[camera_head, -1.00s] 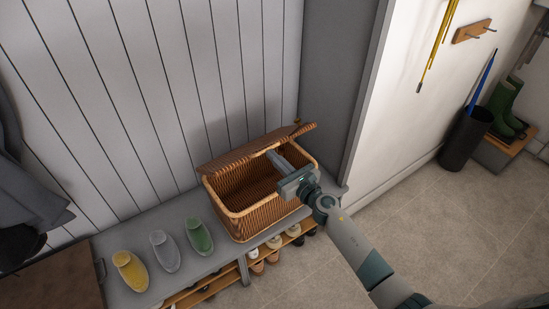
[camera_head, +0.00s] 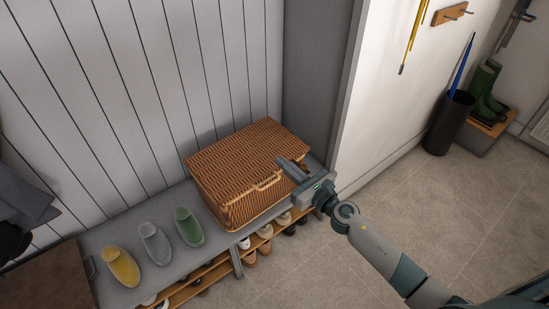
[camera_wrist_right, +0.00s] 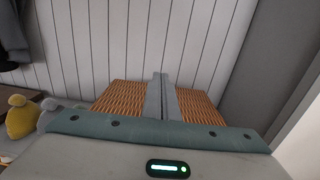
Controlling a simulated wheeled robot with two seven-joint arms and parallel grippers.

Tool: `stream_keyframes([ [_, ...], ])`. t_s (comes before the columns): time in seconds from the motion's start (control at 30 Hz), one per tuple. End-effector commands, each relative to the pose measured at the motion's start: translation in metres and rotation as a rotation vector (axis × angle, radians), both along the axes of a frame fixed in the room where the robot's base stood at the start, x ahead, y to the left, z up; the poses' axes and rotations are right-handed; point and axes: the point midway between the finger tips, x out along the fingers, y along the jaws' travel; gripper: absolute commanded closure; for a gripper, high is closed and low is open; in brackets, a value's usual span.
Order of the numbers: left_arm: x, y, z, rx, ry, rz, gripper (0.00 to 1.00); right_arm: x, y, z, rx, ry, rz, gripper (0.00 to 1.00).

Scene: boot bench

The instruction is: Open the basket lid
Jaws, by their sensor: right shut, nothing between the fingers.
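The wicker basket (camera_head: 233,203) stands on the grey bench against the panelled wall. Its lid (camera_head: 240,160) lies down over the top, and a handle (camera_head: 267,182) shows at its front edge. My right gripper (camera_head: 281,162) is shut and empty, at the right end of the basket near the lid's front right corner; I cannot tell whether it touches the lid. In the right wrist view the shut fingers (camera_wrist_right: 161,96) stand in front of the wicker (camera_wrist_right: 119,97). My left gripper is not in view.
Yellow (camera_head: 121,266), grey (camera_head: 155,243) and green (camera_head: 188,226) shoes stand on the bench left of the basket. Several shoes sit on the rack below. A dark umbrella bin (camera_head: 447,124) and green boots (camera_head: 486,92) stand at right. The floor (camera_head: 430,200) is clear.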

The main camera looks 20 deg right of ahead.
Motion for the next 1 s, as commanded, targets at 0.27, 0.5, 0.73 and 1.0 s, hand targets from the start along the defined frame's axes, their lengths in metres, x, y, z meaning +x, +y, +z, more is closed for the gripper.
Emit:
stream_keyframes([
  [0.27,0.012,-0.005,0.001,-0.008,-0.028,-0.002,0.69,-0.019,-0.008,0.002,0.000,0.001,0.000,1.00],
  [0.5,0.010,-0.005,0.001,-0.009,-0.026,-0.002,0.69,-0.020,-0.008,0.002,0.000,0.000,0.000,1.00],
  [0.73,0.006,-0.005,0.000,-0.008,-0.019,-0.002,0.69,-0.020,-0.008,0.002,0.000,0.000,0.000,1.00],
  [1.0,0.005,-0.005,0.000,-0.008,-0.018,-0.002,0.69,-0.021,-0.014,-0.021,0.079,0.068,-0.026,1.00],
])
